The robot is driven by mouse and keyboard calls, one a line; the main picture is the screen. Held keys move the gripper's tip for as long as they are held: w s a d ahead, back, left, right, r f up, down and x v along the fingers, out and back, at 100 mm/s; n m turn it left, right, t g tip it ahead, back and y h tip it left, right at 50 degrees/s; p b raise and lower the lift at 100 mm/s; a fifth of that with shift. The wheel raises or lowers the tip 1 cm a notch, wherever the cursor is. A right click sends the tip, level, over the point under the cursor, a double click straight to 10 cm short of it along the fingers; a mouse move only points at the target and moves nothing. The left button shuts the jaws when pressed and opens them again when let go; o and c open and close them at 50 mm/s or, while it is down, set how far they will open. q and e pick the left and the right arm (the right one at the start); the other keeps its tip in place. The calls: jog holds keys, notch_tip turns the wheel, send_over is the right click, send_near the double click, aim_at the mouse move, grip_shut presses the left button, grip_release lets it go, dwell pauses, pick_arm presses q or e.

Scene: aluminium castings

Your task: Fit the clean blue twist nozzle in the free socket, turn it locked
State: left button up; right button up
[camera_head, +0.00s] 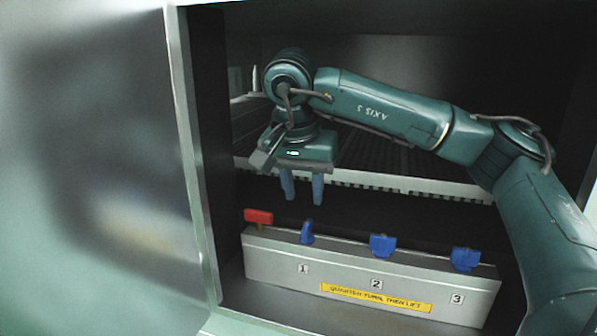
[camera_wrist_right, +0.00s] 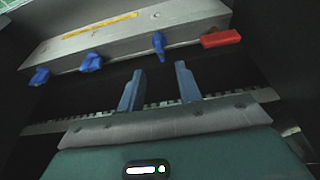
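A grey metal manifold block (camera_head: 270,262) with positions marked 1, 2 and 3 stands inside the cabinet. A blue twist nozzle (camera_head: 307,234) sits at position 1, with its wing narrow side on to the head camera. Blue nozzles at position 2 (camera_head: 382,246) and position 3 (camera_head: 465,259) show their wings broadside. No empty socket shows. My right gripper (camera_head: 302,190) is open and empty, a little above and behind the position 1 nozzle, not touching it. In the right wrist view, the position 1 nozzle (camera_wrist_right: 158,45) lies beyond the parted fingers (camera_wrist_right: 158,84). My left gripper is out of view.
A red handle (camera_head: 258,216) stands at the block's left end, close to the position 1 nozzle. A yellow label (camera_head: 375,297) is on the block's front. A toothed metal rail (camera_head: 400,183) runs behind. The cabinet's left frame (camera_head: 193,150) borders the opening.

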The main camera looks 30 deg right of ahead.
aim_at(307, 224)
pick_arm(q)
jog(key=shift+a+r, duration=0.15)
pick_arm(e)
jog(key=x, duration=0.8)
jog(key=shift+f, duration=0.15)
jog(key=shift+c, duration=0.4)
grip_shut()
jog(key=m+g+p, duration=0.1)
jog(key=m, duration=0.3)
jog(key=shift+w+m+h, duration=0.15)
jog(key=shift+m+h, duration=0.15)
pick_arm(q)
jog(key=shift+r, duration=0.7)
pick_arm(e)
jog(key=shift+m+g, duration=0.4)
jog(key=shift+m, duration=0.6)
